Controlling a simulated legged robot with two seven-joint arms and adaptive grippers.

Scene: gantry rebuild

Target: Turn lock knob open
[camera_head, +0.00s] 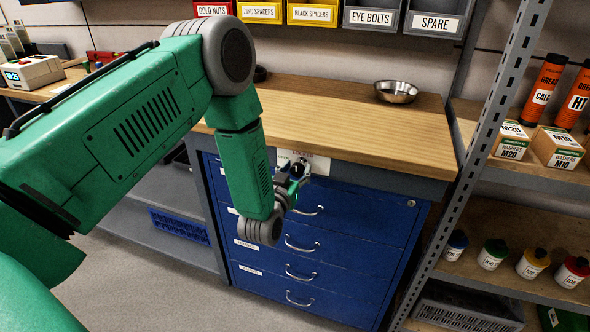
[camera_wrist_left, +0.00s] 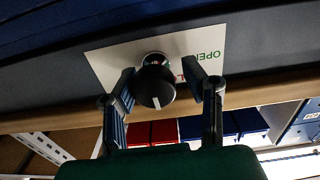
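The lock knob (camera_wrist_left: 156,86) is black and round with a white mark. In the left wrist view, which shows the lettering upside down, the mark points to the bottom of the picture, not towards the green word OPEN. The knob sits on a white label plate (camera_wrist_left: 110,62), which also shows in the head view (camera_head: 319,163) above the blue drawers. My left gripper (camera_wrist_left: 160,82) is open, one finger on each side of the knob, with visible gaps. In the head view my left gripper (camera_head: 296,180) is at the plate. A finger hides some red lettering. My right gripper is out of view.
The blue drawer cabinet (camera_head: 345,222) has several metal handles. A wooden worktop (camera_head: 340,120) lies above it, with a metal bowl (camera_head: 396,91) on it. A grey perforated shelf post (camera_head: 487,140) stands at the right. Open floor (camera_head: 170,285) lies at the lower left.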

